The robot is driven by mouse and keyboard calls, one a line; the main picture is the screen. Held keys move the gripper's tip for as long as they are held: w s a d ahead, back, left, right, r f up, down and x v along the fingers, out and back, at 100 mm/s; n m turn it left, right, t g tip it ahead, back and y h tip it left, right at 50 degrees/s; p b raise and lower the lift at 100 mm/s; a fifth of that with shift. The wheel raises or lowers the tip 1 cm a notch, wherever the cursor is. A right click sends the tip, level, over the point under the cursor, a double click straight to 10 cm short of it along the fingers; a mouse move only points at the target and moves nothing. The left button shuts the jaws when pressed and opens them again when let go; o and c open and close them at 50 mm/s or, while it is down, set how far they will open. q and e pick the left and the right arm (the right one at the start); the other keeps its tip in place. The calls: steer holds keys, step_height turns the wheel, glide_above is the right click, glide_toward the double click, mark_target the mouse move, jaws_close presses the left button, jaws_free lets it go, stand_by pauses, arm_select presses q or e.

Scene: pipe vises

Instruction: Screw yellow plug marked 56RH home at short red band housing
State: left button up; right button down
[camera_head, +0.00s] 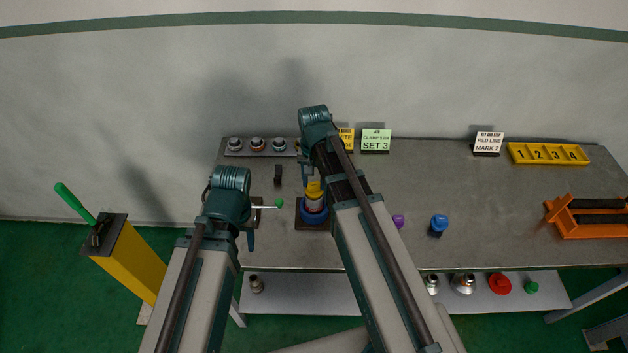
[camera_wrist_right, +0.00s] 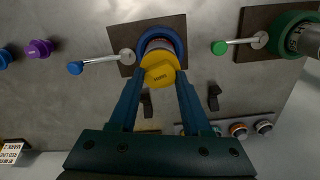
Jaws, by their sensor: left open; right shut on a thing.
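The yellow plug (camera_wrist_right: 160,75), with small dark marking too small to read surely, sits on the end of a grey pipe housing (camera_wrist_right: 158,44) held in a blue vise (camera_wrist_right: 178,42). A reddish band on the housing is faint. The plug also shows in the head view (camera_head: 313,188). My right gripper (camera_wrist_right: 161,82) is shut on the plug, one finger on each side. I cannot tell how deep the plug sits. My left gripper (camera_head: 249,238) is open and empty, left of the blue vise near the green-handled lever (camera_head: 278,203), partly covering the green vise (camera_wrist_right: 288,22).
A blue-handled lever (camera_wrist_right: 75,68) sticks out beside the blue vise. A purple plug (camera_head: 398,221) and a blue plug (camera_head: 438,224) stand to the right. Signs, a yellow numbered rack (camera_head: 548,153) and an orange rack (camera_head: 588,217) line the bench. Bare bench lies at centre right.

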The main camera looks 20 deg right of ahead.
mark_target(314, 185)
steer(key=shift+f+b, duration=0.55)
stand_by(0.5)
steer(key=shift+c, duration=1.4)
jaws_free()
steer(key=shift+r, duration=0.1)
step_height(314, 185, up, 14)
steer(key=p, duration=1.4)
